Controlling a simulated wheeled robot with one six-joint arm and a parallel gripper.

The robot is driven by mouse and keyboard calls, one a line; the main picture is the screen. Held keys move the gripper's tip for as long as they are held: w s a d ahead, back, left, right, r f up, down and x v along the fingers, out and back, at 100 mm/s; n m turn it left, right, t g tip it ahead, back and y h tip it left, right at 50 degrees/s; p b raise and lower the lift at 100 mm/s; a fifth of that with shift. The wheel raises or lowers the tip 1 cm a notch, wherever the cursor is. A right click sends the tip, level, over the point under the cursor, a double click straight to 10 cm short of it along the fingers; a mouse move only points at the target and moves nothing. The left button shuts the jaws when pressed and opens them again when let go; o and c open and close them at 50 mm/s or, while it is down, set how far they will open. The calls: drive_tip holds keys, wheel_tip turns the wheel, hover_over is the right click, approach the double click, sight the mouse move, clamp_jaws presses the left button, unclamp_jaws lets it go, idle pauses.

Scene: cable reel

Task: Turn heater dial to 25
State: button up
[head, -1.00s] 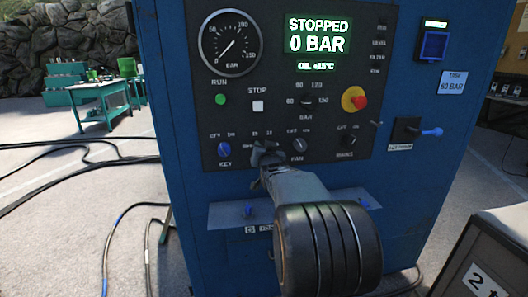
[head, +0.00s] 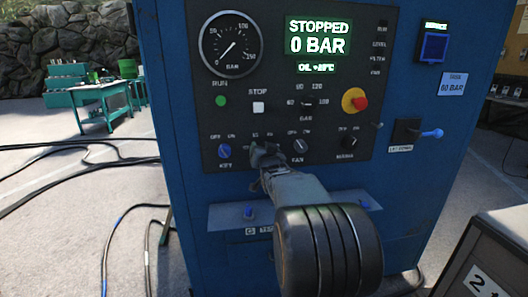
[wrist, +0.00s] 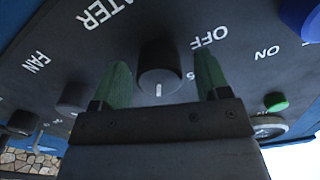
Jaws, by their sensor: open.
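The heater dial (wrist: 160,70) is a dark round knob in the wrist view, with a white mark at its lower edge in the picture. Part of the word "HEATER" and "OFF" are printed near it. My gripper (wrist: 163,82) is open, with one green fingertip on each side of the dial and small gaps apparent. In the head view my gripper (head: 264,154) is at the lower middle of the dark control panel (head: 340,75) and hides the heater dial. The dial's scale is mostly hidden, so its exact setting cannot be read.
The blue key switch (head: 224,151) is left of my gripper and the fan knob (head: 299,146) is right of it. A red stop button (head: 359,101) on a yellow base is up and right. The display (head: 318,36) reads STOPPED, 0 BAR. A ledge (head: 225,215) juts out below.

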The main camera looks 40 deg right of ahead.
drive_tip(key=v, duration=1.4)
drive_tip(key=shift+w, duration=0.1)
drive_tip(key=p+x, duration=1.1)
drive_tip(key=x, duration=0.3)
drive_tip(key=shift+w+d+r, duration=0.1)
drive_tip(key=shift+w+d, duration=0.05)
drive_tip(key=shift+d, duration=0.05)
drive_tip(key=shift+c, duration=0.5)
